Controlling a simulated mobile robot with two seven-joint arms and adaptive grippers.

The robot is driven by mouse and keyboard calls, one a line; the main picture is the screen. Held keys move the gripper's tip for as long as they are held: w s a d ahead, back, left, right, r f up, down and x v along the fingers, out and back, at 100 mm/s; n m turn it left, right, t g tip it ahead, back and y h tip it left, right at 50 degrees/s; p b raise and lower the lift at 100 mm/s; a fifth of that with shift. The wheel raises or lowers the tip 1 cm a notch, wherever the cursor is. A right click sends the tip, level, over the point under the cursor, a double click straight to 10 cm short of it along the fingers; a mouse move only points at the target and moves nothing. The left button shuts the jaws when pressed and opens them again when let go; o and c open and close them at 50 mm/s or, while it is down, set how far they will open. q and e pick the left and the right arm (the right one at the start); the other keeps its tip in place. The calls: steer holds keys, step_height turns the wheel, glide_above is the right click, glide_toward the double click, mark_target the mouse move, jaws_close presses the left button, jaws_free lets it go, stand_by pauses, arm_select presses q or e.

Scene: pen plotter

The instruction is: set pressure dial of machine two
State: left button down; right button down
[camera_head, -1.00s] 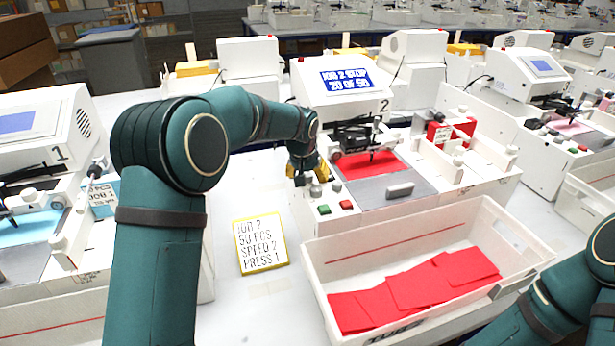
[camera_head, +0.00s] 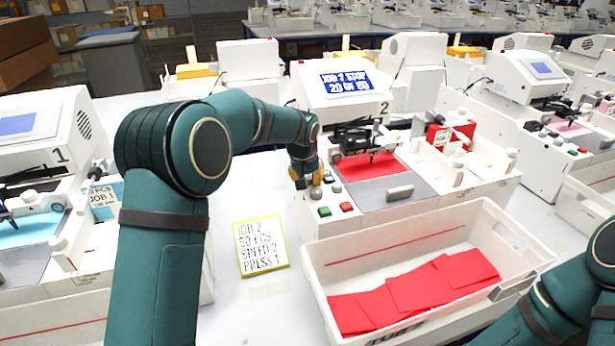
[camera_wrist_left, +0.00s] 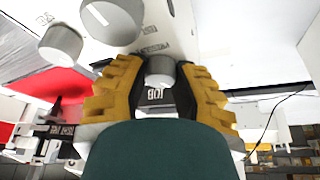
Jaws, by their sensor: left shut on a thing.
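Machine two (camera_head: 345,85) stands in the middle of the head view, with a "2" on its white body and a blue screen whose blurred text seems to read job 2, 20 of 50. My left gripper (camera_head: 306,180) is at the left side of its control panel. In the left wrist view the yellow fingers of my left gripper (camera_wrist_left: 160,85) are shut around a small grey knob (camera_wrist_left: 159,68), with a label reading roughly "pressure" close by. The knob's pointer is hidden. A yellow-edged card (camera_head: 261,246) reads job 2, 50 pcs, speed 2, press 1. My right gripper is out of view.
Green and red buttons (camera_head: 346,207) and a grey knob (camera_head: 316,192) sit close to my left gripper. A white bin (camera_head: 335,262) with red sheets stands in front. Machine one (camera_head: 40,125) is at the left. The table around the card is clear.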

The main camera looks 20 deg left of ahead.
arm_select(q)
steer(key=shift+n, duration=0.3)
steer(key=n+y+p, duration=0.1)
steer(key=n, duration=0.2)
steer(key=shift+w+n+y, duration=0.1)
steer(key=shift+n+y, duration=0.3)
steer(key=shift+n+g+y+p, duration=0.35)
steer(key=shift+n, duration=0.75)
steer(key=shift+n+g+y+p, duration=0.35)
steer(key=shift+n, duration=0.75)
steer(key=c, duration=0.7)
jaws_free()
steer(key=shift+d, duration=0.1)
